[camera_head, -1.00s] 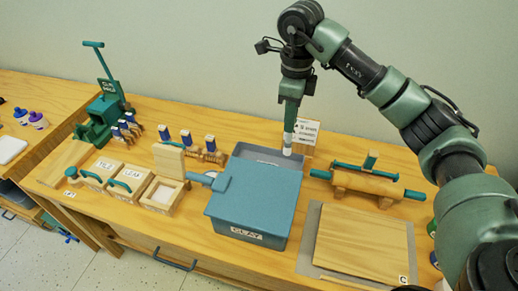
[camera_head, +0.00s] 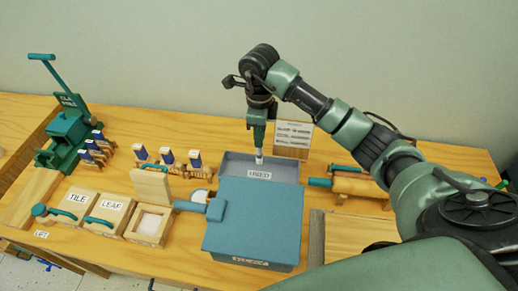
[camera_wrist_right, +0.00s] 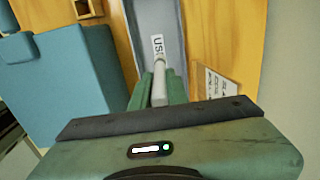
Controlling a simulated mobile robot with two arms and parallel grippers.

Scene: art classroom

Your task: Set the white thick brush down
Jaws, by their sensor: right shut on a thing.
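My right gripper (camera_head: 258,146) points down over the grey tray labelled "USED" (camera_head: 228,167) at the back of the table. It is shut on the white thick brush (camera_head: 259,157), of which a short pale end shows below the fingers. In the right wrist view the brush (camera_wrist_right: 159,82) lies between the green fingers (camera_wrist_right: 160,92), with its far end over the grey tray (camera_wrist_right: 152,14) by the label. I cannot tell whether the brush touches the tray floor. My left gripper is not in view.
A blue lidded box (camera_head: 255,215) stands directly in front of the tray. A small sign (camera_head: 293,136) stands behind it, and a wooden roller (camera_head: 358,187) lies to the right. Blue-topped stamps (camera_head: 167,157) and wooden boxes (camera_head: 110,213) fill the left.

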